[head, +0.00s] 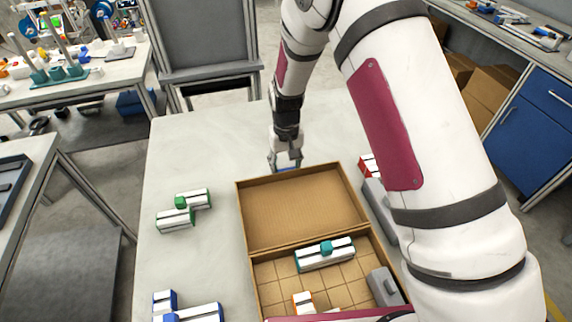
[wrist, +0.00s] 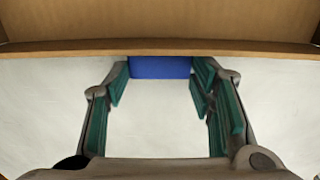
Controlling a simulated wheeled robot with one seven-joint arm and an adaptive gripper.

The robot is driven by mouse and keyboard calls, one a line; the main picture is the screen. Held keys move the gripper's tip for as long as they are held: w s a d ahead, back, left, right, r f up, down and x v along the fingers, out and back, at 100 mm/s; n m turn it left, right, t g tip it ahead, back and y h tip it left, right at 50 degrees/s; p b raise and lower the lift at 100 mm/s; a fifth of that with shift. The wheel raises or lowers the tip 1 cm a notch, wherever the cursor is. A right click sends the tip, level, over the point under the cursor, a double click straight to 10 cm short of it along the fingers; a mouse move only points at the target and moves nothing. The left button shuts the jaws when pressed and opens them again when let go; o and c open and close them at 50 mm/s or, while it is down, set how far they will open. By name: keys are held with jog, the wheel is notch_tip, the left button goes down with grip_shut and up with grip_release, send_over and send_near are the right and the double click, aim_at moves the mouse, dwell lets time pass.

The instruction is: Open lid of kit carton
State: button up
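The kit carton (head: 373,250) is brown cardboard with a gridded tray, on the white table in the head view. Its lid (head: 300,208) is folded back at the far side, inner face up, and the tray is exposed. My gripper (head: 285,165) is at the lid's far edge, pointing down. In the wrist view my gripper (wrist: 160,75) has its teal-padded fingers wide apart. A blue tab (wrist: 160,67) shows between the fingertips beside the cardboard edge (wrist: 60,48). Whether the pads touch the tab is unclear.
A teal-and-white part (head: 325,254), an orange-and-white part (head: 302,302) and a grey block (head: 384,286) lie in the tray. Green-and-white parts (head: 183,211) and blue-and-white parts (head: 193,312) lie to the left. A red-and-white part (head: 368,166) is at right, partly behind my arm. The table's far left is clear.

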grip_shut()
jog(key=shift+t, duration=0.7)
jog(key=r+p, duration=0.1)
jog(key=r, duration=0.1)
jog(key=s+r+p, duration=0.1)
jog(key=r, duration=0.2)
jog(key=r+p, duration=0.2)
jog(key=r, duration=0.1)
jog(key=shift+s+d, duration=0.15)
jog(key=shift+s, duration=0.05)
jog(key=shift+s+r, duration=0.25)
jog(key=shift+f, duration=0.1)
jog(key=o, duration=1.2)
grip_release()
notch_tip(320, 180, up, 12)
jog(key=s, duration=0.1)
jog(key=shift+d, duration=0.2)
